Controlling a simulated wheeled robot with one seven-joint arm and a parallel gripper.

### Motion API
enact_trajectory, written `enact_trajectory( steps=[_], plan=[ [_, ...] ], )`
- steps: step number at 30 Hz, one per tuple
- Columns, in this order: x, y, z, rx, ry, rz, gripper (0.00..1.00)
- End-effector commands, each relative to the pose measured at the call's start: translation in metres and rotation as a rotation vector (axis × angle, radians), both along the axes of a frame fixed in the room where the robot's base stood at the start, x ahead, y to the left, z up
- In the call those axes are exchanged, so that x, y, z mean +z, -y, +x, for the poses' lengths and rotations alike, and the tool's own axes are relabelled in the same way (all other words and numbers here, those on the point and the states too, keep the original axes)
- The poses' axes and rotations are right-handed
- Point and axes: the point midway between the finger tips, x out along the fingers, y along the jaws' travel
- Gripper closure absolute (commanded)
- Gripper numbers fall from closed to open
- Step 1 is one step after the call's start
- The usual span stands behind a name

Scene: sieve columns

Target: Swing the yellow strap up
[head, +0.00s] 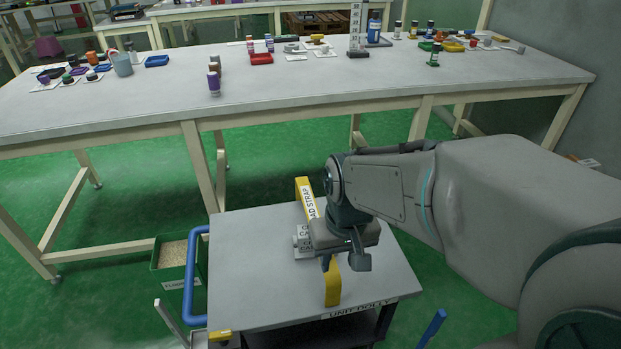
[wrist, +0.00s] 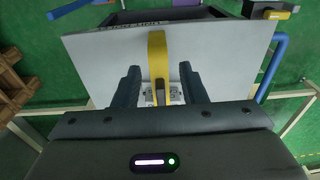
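The yellow strap (head: 332,284), with a white label ending "AD STRAP", runs across the top of the grey dolly (head: 250,285). A light grey labelled block (head: 302,244) is at the strap's middle, partly hidden by my gripper. My gripper (head: 344,262) is over the strap and hides part of it. In the wrist view, the fingers of my gripper (wrist: 160,75) are open and apart, one on each side of the yellow strap (wrist: 157,50). Part of the block (wrist: 175,96) shows between them. I cannot tell whether either finger touches the strap.
The dolly has a blue handle (head: 188,275) on its left. A green bin of granules (head: 173,255) stands on the floor beyond the handle. A long workbench (head: 300,88) with many small bottles and trays runs behind. The dolly's left top is clear.

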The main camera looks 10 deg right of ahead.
Motion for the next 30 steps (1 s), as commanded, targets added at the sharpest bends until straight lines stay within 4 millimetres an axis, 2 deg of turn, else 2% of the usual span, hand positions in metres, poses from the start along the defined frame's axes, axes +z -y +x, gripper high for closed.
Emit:
enact_trajectory(
  steps=[1, 6, 10, 15, 19, 22, 30],
  plan=[
    [0.023, -0.001, 0.013, 0.002, -0.014, 0.003, 0.62],
    [0.048, 0.003, 0.057, -0.007, -0.047, 0.004, 0.62],
    [0.055, 0.008, 0.084, -0.014, -0.066, -0.003, 0.62],
    [0.056, 0.01, 0.102, -0.017, -0.076, -0.013, 0.62],
    [0.049, 0.009, 0.106, -0.019, -0.079, -0.017, 0.62],
    [0.036, 0.008, 0.105, -0.019, -0.079, -0.018, 0.62],
    [-0.022, 0.01, 0.106, -0.018, -0.082, -0.016, 0.62]
  ],
)
